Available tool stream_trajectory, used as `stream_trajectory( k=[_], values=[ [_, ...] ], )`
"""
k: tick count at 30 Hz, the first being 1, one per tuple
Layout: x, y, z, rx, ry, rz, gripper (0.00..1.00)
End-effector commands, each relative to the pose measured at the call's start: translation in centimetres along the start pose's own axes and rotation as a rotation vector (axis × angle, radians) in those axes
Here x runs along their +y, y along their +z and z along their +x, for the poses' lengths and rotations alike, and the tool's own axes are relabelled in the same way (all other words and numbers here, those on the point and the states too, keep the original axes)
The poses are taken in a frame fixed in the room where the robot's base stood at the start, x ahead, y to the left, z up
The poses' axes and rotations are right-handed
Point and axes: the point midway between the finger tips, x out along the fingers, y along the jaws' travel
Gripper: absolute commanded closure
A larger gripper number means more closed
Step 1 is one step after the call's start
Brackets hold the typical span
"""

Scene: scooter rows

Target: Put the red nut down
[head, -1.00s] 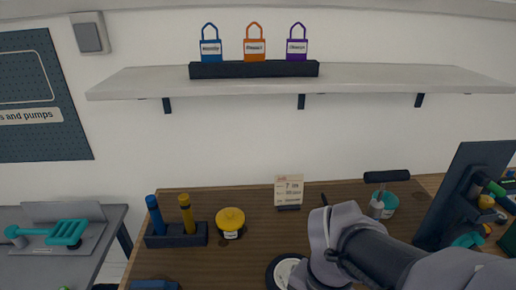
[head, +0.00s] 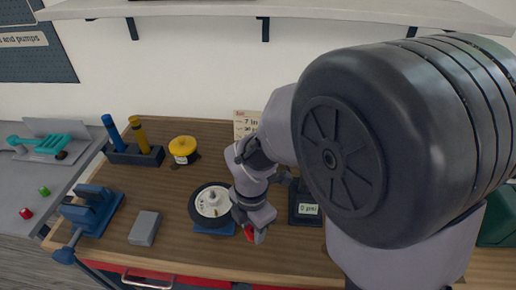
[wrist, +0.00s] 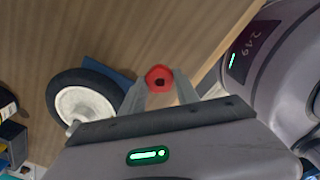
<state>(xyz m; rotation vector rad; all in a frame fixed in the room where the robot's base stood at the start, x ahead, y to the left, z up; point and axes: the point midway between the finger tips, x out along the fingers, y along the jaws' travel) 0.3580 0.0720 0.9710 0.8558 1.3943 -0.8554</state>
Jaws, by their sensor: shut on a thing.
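The red nut (wrist: 158,78) is held between the two fingertips of my gripper (wrist: 159,86) in the wrist view, with the wooden bench behind it. In the head view my gripper (head: 252,229) points down over the front part of the wooden bench (head: 180,262), just right of the wheel. A bit of the red nut (head: 249,234) shows at the fingertips there; the rest is hidden by the gripper. I cannot tell whether the nut touches the bench top.
A small wheel (head: 212,203) on a blue stand is close left of my gripper. Left of it are a grey block (head: 145,228) and a blue vise (head: 92,211). A gauge (head: 305,208) stands right. Another red piece (head: 26,213) and a green one (head: 44,191) lie on the grey bench.

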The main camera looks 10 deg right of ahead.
Motion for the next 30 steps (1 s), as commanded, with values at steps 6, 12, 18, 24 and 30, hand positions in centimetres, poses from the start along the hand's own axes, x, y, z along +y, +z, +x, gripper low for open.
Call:
stream_trajectory(
  k=[6,12,18,24,30],
  values=[
    [3.1,7.0,1.1,0.0,0.0,0.006,1.0],
    [4.6,10.2,1.4,0.0,-0.001,0.001,1.0],
    [4.6,10.4,4.9,0.001,-0.002,0.0,1.0],
    [4.7,10.4,4.6,0.001,-0.001,0.0,1.0],
    [4.6,10.3,5.0,0.0,-0.001,0.0,0.57]
  ],
)
